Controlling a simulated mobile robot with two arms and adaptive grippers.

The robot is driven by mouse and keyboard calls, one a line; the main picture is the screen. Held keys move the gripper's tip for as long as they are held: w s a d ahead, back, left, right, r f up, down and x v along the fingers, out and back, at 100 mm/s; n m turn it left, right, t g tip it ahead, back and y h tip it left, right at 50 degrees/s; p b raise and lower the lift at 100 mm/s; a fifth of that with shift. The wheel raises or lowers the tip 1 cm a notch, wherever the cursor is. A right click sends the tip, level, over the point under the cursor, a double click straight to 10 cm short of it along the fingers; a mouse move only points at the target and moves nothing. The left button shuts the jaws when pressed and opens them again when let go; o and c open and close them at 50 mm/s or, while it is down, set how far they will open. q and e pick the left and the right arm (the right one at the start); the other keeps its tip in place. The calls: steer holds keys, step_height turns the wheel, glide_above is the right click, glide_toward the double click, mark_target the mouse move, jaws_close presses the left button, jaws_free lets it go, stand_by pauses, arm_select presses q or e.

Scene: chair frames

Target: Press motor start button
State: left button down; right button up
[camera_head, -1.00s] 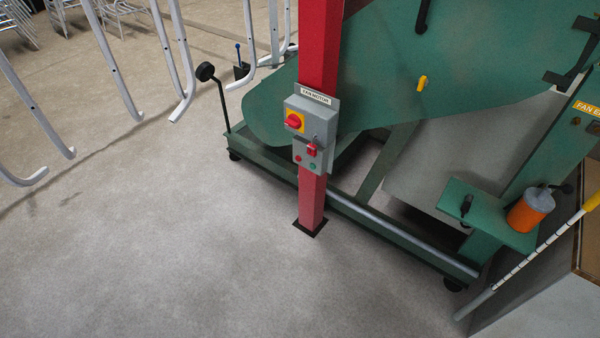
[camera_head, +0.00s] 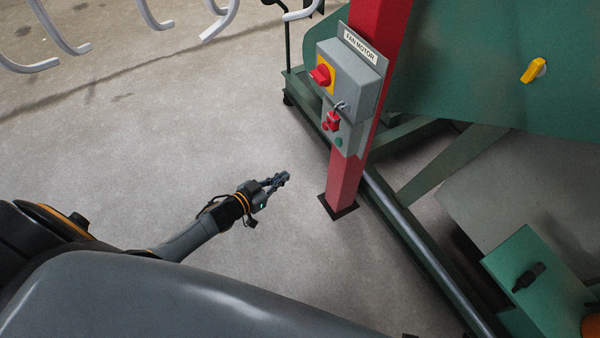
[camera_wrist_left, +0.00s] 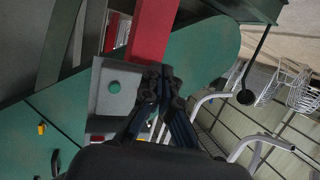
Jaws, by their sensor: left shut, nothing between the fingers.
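The grey fan motor control box (camera_head: 347,85) is mounted on a red post (camera_head: 346,180) under a "FAN MOTOR" label (camera_head: 360,46). It has a red rotary switch on a yellow plate (camera_head: 322,75), and a red part (camera_head: 331,121) on the smaller lower box. A green button (camera_head: 339,142) sits low on that lower box; it also shows in the left wrist view (camera_wrist_left: 114,87). My left gripper (camera_head: 284,177) is shut and empty, left of the post and below the box, apart from it. In the left wrist view its fingers (camera_wrist_left: 160,75) appear beside the lower box. My right gripper is not in view.
A green machine frame (camera_head: 410,235) with a long rail stands right of the post. A yellow handle (camera_head: 533,70) is on its green panel. White bent tubes (camera_head: 60,30) hang at the upper left. The concrete floor around my left gripper is clear.

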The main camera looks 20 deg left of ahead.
mark_target(337, 143)
arm_select(q)
steer(key=w+d+r+m+h+b, duration=0.3)
steer(key=d+r+h, duration=0.2)
steer(key=r, duration=0.4)
steer(key=b+x, duration=0.2)
steer(key=x, duration=0.4)
steer(key=shift+w+d, duration=0.15)
steer(key=shift+d, duration=0.1)
steer(key=shift+w+d, duration=0.35)
steer(key=shift+w, duration=0.1)
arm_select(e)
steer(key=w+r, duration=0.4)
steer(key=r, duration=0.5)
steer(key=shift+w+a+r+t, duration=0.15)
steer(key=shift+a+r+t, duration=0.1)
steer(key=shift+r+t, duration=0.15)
